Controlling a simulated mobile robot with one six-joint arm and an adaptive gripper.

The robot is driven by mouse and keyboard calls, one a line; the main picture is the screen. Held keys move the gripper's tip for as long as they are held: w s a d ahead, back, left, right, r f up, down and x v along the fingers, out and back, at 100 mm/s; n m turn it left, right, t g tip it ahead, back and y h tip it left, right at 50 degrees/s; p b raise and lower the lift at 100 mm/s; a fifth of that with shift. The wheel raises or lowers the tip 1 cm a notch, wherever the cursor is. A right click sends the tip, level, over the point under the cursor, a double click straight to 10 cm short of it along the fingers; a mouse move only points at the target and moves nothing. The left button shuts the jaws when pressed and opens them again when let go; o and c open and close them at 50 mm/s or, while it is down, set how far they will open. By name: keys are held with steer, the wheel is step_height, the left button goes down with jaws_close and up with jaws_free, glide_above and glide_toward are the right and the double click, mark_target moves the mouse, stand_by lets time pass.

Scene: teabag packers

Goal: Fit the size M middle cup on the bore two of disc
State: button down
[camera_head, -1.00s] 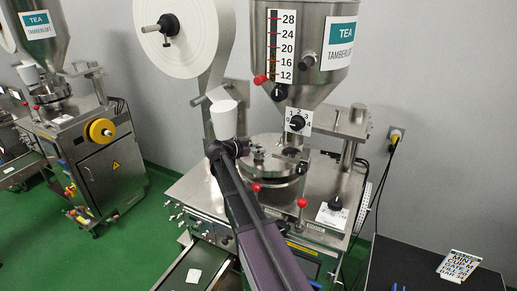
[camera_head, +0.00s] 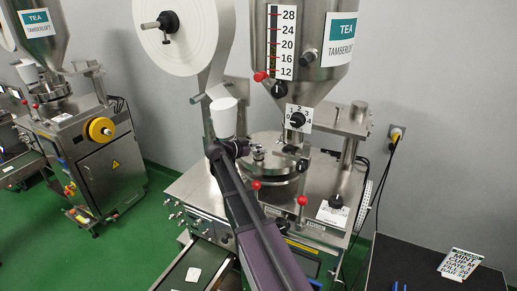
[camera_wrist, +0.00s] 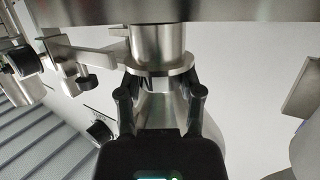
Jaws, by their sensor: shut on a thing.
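My gripper (camera_wrist: 161,100) is shut on a small bright metal cup (camera_wrist: 160,72) with a flange ring and a cylinder. A wide metal edge spans the top of the wrist view just above the cylinder; I cannot tell whether they touch. In the head view the round metal disc (camera_head: 270,183) sits on the packer's top under the hopper. The end of my arm reaches its left side, where a small shiny piece shows; my fingers are too small to make out there. The bores and the cup's size mark cannot be seen.
The hopper (camera_head: 330,80) with a scale and dial hangs above the disc. Red-knobbed levers (camera_head: 302,200) stand at its front. A metal post (camera_head: 350,150) rises at right, a paper roll (camera_head: 185,35) at left. A card (camera_head: 461,264) lies on the dark table at lower right.

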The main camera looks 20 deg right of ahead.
mark_target(258, 154)
steer(key=shift+f+b, duration=1.45)
steer(key=shift+f, duration=0.1)
steer(key=shift+c, duration=0.8)
jaws_free()
steer(key=shift+r, duration=0.2)
step_height(258, 154, up, 10)
steer(key=p, duration=1)
steer(key=shift+f, duration=0.2)
stand_by(0.3)
